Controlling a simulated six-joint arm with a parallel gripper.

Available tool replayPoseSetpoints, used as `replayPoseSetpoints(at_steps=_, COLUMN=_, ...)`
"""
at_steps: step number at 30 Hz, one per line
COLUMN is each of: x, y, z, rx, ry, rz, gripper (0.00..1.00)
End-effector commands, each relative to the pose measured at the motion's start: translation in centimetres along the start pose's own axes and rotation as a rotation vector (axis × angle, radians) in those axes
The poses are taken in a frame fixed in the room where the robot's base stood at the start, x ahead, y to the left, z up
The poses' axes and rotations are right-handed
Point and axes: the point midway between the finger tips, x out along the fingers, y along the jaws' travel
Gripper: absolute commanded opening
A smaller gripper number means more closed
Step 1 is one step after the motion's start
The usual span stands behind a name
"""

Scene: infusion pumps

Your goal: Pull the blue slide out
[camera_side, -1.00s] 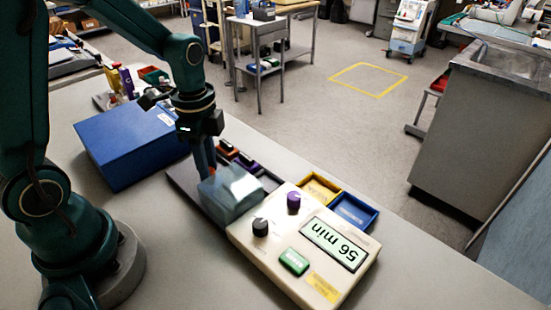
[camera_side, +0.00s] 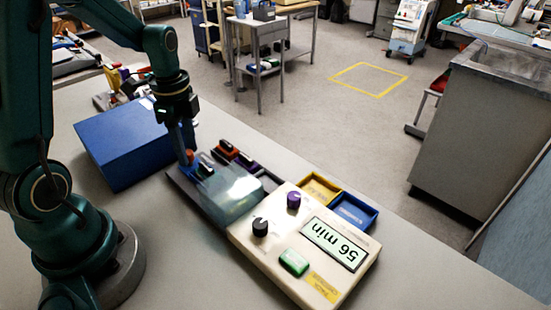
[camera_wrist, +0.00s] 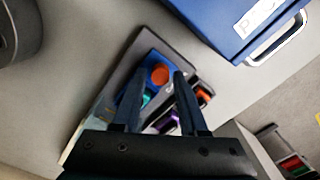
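The cream pump (camera_side: 278,262) with the "56 min" display lies on the table. A grey tray (camera_side: 186,186) extends from its left end, under a translucent bluish cover (camera_side: 236,196). At the tray's far-left end my gripper (camera_side: 189,154) points down beside an orange round knob (camera_side: 190,157). In the wrist view the blue slide (camera_wrist: 150,68) lies in the tray and bears the orange knob (camera_wrist: 160,75). My gripper (camera_wrist: 158,73) is open there, one fingertip on each side of the knob in the picture. Contact and height cannot be told.
A blue box (camera_side: 125,142) with a white label stands close to the left of the tray. Several dark and orange-topped pieces (camera_side: 232,151) sit along its back. Yellow (camera_side: 319,188) and blue (camera_side: 354,211) bins adjoin the pump. The front table is clear.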

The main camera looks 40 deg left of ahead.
Motion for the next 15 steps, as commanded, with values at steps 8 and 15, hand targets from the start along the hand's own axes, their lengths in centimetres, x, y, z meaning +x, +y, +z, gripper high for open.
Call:
replayPoseSetpoints(at_steps=8, x=-0.3, y=0.0, z=0.0, rx=0.0, ry=0.0, rz=0.0, gripper=0.42)
replayPoseSetpoints(at_steps=15, x=-3.3, y=-0.1, z=0.0, rx=0.0, ry=0.0, rz=-0.004, gripper=0.42)
